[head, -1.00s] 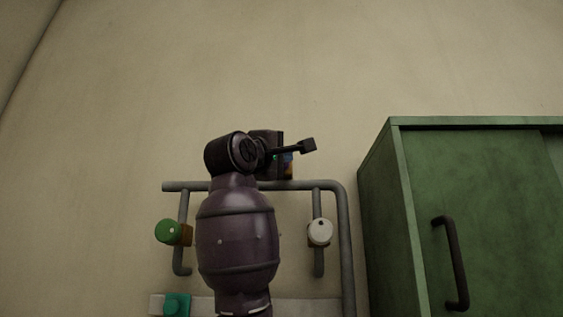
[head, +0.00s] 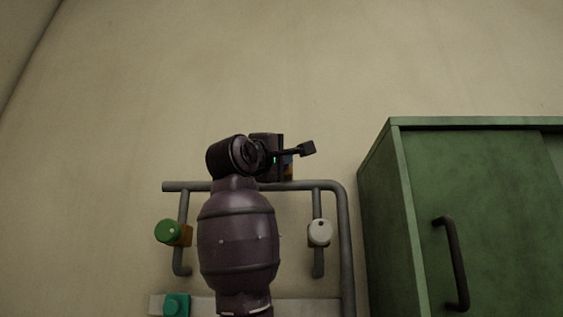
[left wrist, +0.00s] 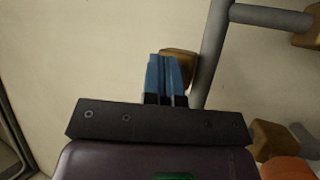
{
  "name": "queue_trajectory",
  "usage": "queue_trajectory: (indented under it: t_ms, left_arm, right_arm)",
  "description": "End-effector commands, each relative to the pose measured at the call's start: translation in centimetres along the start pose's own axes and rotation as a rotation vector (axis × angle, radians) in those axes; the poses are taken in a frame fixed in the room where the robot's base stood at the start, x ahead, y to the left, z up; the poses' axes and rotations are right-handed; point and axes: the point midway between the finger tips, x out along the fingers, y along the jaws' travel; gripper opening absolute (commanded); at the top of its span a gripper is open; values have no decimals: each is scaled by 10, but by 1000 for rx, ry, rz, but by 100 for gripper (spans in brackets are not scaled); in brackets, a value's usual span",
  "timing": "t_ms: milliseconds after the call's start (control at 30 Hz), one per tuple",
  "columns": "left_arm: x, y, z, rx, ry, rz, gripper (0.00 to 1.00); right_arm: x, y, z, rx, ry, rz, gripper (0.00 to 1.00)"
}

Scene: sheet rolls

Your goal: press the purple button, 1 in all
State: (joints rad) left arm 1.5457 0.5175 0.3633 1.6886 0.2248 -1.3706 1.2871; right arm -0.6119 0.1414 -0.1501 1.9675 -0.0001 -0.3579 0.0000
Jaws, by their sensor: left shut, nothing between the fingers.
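No purple button can be made out in either view. My left gripper (head: 288,163) is high on the wall pipes in the head view, mostly hidden behind my own wrist. In the left wrist view its blue fingers (left wrist: 165,77) are shut together with nothing between them. Their tips are beside a brown block (left wrist: 181,63) next to the pipe and overlap it in the picture; I cannot tell whether they touch it. Any cap on that block is hidden. My right gripper is not in view.
Grey pipes (head: 345,240) carry a green knob (head: 167,231) and a white knob (head: 320,232). A teal button (head: 177,306) is low on the wall. A green cabinet (head: 385,190) stands at right. In the left wrist view, an orange round part (left wrist: 287,168) is at lower right.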

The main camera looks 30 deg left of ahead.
Motion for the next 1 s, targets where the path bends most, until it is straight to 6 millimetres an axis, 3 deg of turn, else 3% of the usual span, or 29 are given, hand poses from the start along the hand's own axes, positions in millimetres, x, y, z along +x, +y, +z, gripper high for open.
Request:
queue_trajectory:
  t_ms: [1000]
  left_arm:
    - [8,-5,-4,-1,0,-2,0]
  right_arm:
    - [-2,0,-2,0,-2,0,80]
